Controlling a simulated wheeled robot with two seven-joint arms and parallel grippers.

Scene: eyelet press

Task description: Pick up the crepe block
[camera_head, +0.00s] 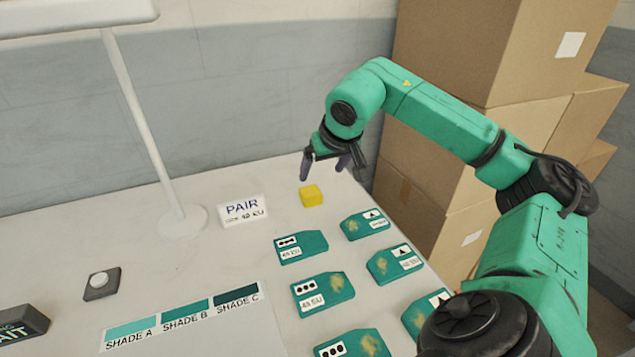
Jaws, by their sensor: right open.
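A small yellow block (311,196), which looks like the crepe block, lies on the white table (120,240) near its back right edge. My right gripper (324,168) is just above and behind the block in the picture. Its dark fingers are apart and point down, one on the left and one on the right, with nothing visible between them. I cannot tell its exact height over the block. My left gripper is not in view.
Several green labelled pieces (301,247) lie in front of the block. A white "PAIR" sign (243,210) and a lamp stand (182,220) are to its left. A shade strip (185,314) and a button box (101,283) lie nearer. Cardboard boxes (440,200) stand beyond the right edge.

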